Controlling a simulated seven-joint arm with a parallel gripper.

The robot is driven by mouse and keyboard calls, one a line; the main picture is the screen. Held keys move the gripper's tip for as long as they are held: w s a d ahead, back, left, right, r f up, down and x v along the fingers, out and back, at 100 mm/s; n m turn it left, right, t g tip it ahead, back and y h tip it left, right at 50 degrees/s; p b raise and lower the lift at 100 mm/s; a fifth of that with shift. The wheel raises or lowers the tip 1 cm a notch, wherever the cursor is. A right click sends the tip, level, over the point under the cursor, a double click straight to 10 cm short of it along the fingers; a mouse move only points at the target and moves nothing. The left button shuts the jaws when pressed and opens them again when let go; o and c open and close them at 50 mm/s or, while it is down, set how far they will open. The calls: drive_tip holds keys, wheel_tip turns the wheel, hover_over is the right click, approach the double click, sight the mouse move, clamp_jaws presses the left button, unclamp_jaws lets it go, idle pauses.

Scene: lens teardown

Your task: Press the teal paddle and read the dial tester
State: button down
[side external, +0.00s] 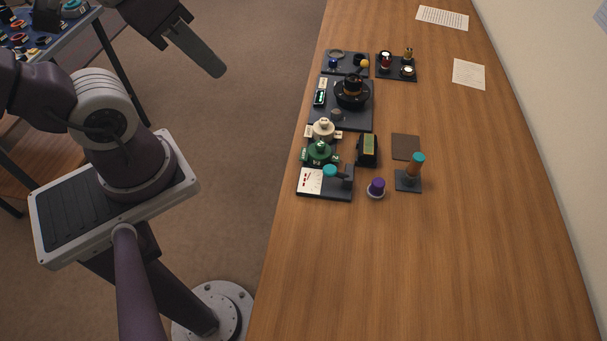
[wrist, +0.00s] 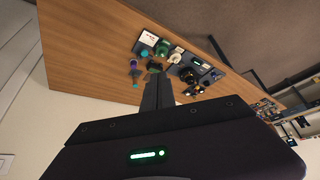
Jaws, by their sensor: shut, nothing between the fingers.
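The tester (side external: 337,192) is a dark base at the table's near left edge. It carries a white panel (side external: 310,180) with red marks, too small to read. The teal paddle (side external: 330,171) is a round pad on a dark arm beside the panel. My gripper (side external: 217,70) is shut and empty, raised in the air and well left of the tester in the side view. Its closed fingers show in the wrist view (wrist: 158,80), apart from everything.
Close behind the tester are a green-flanged part (side external: 320,151), a cream part (side external: 323,129) and a black box with a display (side external: 368,150). A purple knob (side external: 377,186) and a teal-topped handle (side external: 417,160) stand to its right. The table's right side (side external: 470,240) is clear.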

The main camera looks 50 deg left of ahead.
idle(0.4)
drive_tip(key=m+g+y, duration=0.1)
drive_tip(key=m+g, duration=0.5)
drive_tip(key=m, duration=0.9)
hover_over(332, 170)
drive_tip(key=d, duration=0.1)
wheel_tip(332, 170, down, 19)
drive_tip(key=shift+w+d, duration=0.1)
drive_tip(key=shift+a+f, duration=0.2)
drive_tip(key=shift+f, duration=1.55)
drive_tip(key=shift+a+f, duration=0.15)
drive_tip(key=shift+f, duration=1.55)
